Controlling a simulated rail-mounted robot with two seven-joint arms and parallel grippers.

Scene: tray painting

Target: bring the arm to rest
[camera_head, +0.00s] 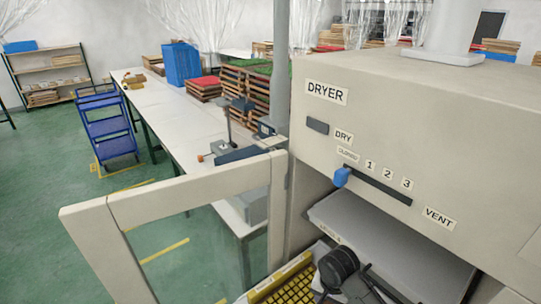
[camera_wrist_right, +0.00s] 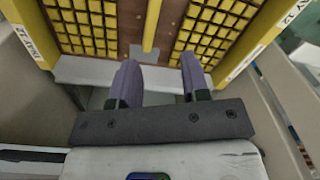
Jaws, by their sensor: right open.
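My right gripper (camera_wrist_right: 159,61) is open in the right wrist view, its two purple fingers apart with nothing held between them. Ahead of the fingertips is a yellow tray (camera_wrist_right: 44,50) labelled TRAY 12, with rows of small yellow cells on both sides of a brown middle strip. A grey tab (camera_wrist_right: 146,52) on the tray's near edge shows between the fingers; I cannot tell how close they are. In the head view, the yellow tray (camera_head: 283,280) shows at the bottom beside dark parts of my right arm, which hide some of it. My left gripper is not in view.
The dryer (camera_head: 440,130) fills the right side, with a blue slider knob (camera_head: 341,177) at the left end of its slot. A pale frame (camera_head: 180,199) juts left from it. A long white table (camera_head: 175,105) and blue cart (camera_head: 108,130) stand behind; green floor is clear at left.

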